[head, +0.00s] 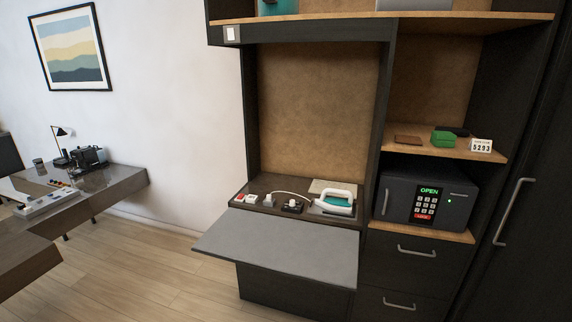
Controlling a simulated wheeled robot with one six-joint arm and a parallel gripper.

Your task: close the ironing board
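The ironing board (277,249) is a flat grey panel folded out from the front of the dark cabinet. It lies roughly level and juts out over the floor, below the cabinet's open niche. Its top is bare. A white and teal iron (335,203) stands on the niche shelf just behind the board, toward the right. My gripper is not in view.
The niche shelf (268,186) also holds a power strip, plugs and a white cord. On the right are a safe (424,203) reading OPEN, drawers with a handle (416,251), and a tall door handle (513,212). A desk (120,184) stands left. Wooden floor (170,270) lies between.

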